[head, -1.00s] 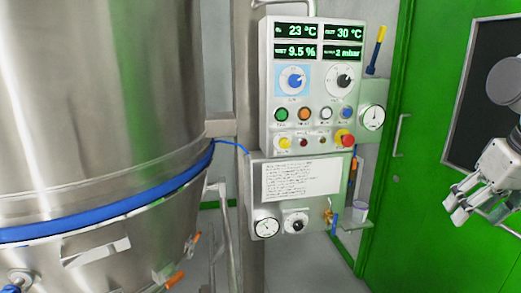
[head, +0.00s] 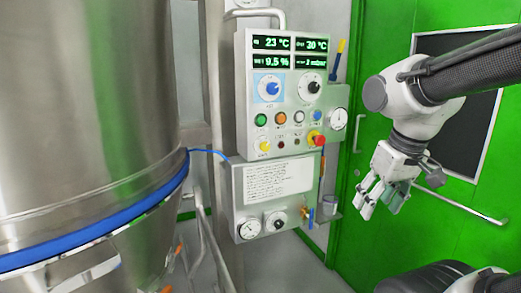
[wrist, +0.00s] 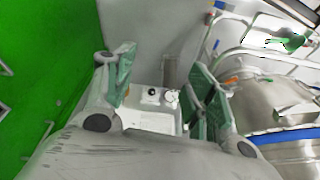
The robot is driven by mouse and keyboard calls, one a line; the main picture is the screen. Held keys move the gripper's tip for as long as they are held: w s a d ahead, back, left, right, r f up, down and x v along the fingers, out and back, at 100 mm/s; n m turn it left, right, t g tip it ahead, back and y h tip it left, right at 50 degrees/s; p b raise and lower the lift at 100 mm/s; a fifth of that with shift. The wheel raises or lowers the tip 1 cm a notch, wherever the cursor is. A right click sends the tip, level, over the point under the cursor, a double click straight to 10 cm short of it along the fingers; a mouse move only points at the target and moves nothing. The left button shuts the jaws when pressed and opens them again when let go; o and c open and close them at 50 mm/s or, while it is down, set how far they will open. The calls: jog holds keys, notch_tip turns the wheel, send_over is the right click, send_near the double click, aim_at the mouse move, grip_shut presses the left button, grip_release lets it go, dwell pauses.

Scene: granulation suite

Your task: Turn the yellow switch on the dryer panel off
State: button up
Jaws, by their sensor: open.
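The dryer panel (head: 291,90) is an upright light-grey box with green digital readouts, two dials and rows of buttons. The yellow switch (head: 264,146) is small and sits at the panel's lower left; its exact setting is too small to tell. My gripper (head: 382,203) is open and empty, to the right of the panel and lower than the switch, clearly apart from it, fingers pointing down. In the wrist view, the open fingers (wrist: 163,75) frame the lower box with its gauge and knob; I cannot make out the yellow switch there.
A red stop button (head: 319,140) with a yellow base is at the panel's lower right. Below hangs a box with a label (head: 278,182), gauge and knob. A steel vessel (head: 80,110) fills the left. A green door (head: 350,225) with a handrail stands behind my arm.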

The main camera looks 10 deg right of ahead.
jog(key=w+a+f, duration=0.5)
jog(key=w+f, duration=0.4)
jog(key=w, duration=0.1)
jog(key=m+t+y, duration=0.3)
jog(key=m+t, duration=0.3)
jog(key=t, duration=0.8)
send_near(266, 147)
jog(key=w, duration=0.4)
jog(key=w+a, duration=0.1)
jog(key=w, duration=0.4)
jog(key=shift+w+a+f, duration=0.2)
jog(key=shift+a+f, duration=0.05)
jog(key=shift+a, duration=0.1)
jog(key=c, duration=1.1)
jog(key=shift+o, duration=0.2)
